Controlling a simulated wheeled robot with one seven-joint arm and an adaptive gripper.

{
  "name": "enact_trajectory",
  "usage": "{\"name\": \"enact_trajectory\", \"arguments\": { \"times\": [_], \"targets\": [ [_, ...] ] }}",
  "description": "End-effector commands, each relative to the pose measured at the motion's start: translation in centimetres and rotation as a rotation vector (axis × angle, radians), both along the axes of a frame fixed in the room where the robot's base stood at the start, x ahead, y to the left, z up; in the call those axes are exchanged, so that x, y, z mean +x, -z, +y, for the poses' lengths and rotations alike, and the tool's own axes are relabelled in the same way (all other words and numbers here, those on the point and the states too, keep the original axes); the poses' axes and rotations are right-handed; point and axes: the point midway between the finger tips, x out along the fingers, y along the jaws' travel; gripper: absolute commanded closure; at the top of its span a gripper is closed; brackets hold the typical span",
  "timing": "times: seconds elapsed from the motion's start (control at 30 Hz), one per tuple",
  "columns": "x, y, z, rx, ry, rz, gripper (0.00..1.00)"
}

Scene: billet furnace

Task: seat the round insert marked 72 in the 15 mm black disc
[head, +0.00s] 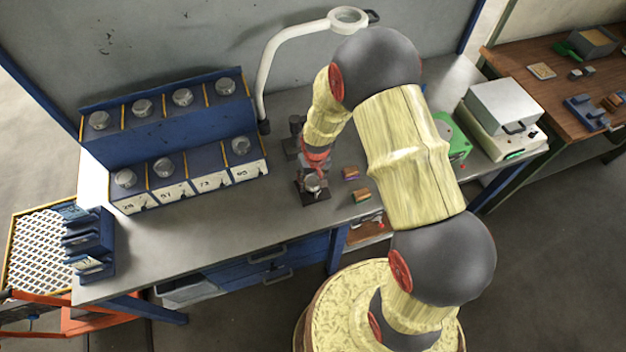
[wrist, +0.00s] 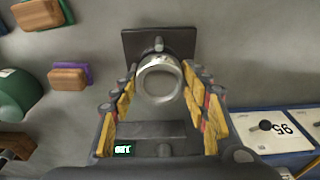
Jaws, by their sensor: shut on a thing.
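My gripper (wrist: 160,88) is shut on a bright round metal piece, which I take to be the insert (wrist: 160,80). Its fingers stand on both sides of the piece. In the head view my gripper (head: 313,172) is over the grey bench, right of the blue rack, with the piece (head: 312,182) low between the fingers. A dark square plate (wrist: 130,42) lies beneath and beyond the piece, with a small grey pin at its edge. I cannot tell whether the piece touches it. No 72 mark is readable, and I cannot make out the black disc.
A blue two-tier rack (head: 160,143) with several round metal pieces and numbered labels stands left. A dark device with a green display (wrist: 123,149) is close to my gripper. Wooden-topped blocks (head: 361,195), a white lamp arm (head: 265,75) and a white box (head: 503,105) are nearby.

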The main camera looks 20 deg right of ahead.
Motion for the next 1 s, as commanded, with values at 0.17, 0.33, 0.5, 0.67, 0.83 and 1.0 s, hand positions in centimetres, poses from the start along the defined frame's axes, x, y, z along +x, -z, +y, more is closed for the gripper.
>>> {"name": "enact_trajectory", "arguments": {
  "times": [0.17, 0.33, 0.5, 0.67, 0.83, 1.0],
  "targets": [
    [-0.98, 1.03, -0.02, 0.0, 0.0, 0.019, 1.0],
    [-1.04, 1.03, -0.02, 0.0, 0.0, 0.02, 1.0],
    [-1.08, 1.09, -0.02, 0.0, 0.0, 0.021, 0.53],
    [-1.15, 1.08, -0.02, 0.0, 0.0, 0.022, 0.44],
    [-1.15, 1.0, -0.02, 0.0, 0.0, 0.023, 0.34],
    [-0.93, 0.8, -0.01, 0.0, 0.0, 0.018, 0.33]
  ]
}}
